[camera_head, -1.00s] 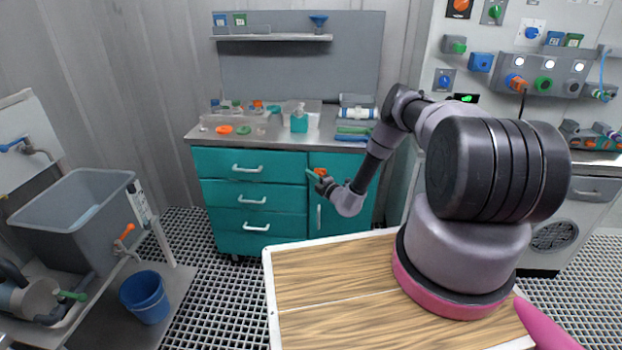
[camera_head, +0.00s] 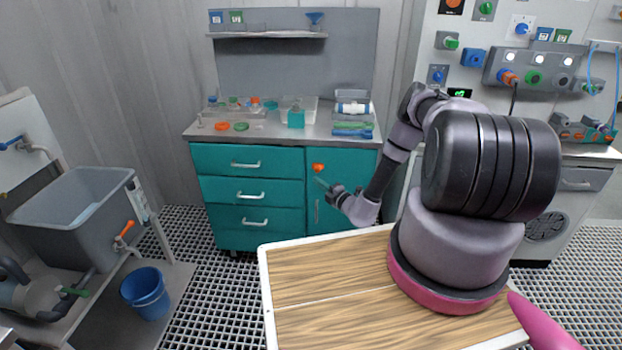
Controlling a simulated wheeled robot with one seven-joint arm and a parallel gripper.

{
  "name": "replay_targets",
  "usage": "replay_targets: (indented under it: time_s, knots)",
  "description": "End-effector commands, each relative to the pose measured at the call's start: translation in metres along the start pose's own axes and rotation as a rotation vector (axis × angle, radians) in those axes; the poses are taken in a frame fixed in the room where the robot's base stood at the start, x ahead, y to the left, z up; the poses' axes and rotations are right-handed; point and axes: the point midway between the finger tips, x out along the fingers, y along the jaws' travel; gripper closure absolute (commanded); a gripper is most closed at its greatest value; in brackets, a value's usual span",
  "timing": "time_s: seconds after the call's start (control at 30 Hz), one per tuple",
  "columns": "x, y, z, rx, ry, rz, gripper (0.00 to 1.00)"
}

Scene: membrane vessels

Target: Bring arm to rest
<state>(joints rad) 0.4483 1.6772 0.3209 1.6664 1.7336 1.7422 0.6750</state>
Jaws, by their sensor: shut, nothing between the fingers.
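My gripper (camera_head: 326,187) is at the end of my raised, bent arm, in front of the teal cabinet's (camera_head: 252,160) right-hand door. It is small and dark in this view, with its fingers pointing up and left. It is shut and I see nothing held in it. It is above and beyond the far edge of the wooden board (camera_head: 330,270). An orange round piece (camera_head: 318,167) shows on the cabinet close above the gripper; I cannot tell the gap between them.
The cabinet's worktop holds small orange and green parts, a teal block (camera_head: 296,119) and a tray. A grey tank (camera_head: 75,215) and a blue bucket (camera_head: 147,292) stand at left. A control panel with coloured knobs (camera_head: 535,75) is at right. Grated floor lies between.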

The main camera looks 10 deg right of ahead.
Motion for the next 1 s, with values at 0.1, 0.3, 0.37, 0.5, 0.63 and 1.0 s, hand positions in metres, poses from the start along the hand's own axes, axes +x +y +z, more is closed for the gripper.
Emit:
replay_targets:
  time_s: [0.1,0.3,0.37,0.5,0.63,1.0]
  knots:
    - [-0.018,0.0,0.001,0.002,-0.001,-0.001,1.0]
    - [-0.027,0.009,0.001,-0.019,0.019,0.008,1.0]
    - [-0.022,0.023,0.0,-0.052,0.052,0.021,1.0]
    - [-0.003,0.084,-0.009,-0.207,0.203,0.074,1.0]
    - [0.01,0.155,-0.028,-0.408,0.385,0.139,1.0]
    - [-0.015,0.318,-0.097,-1.018,0.85,0.315,1.0]
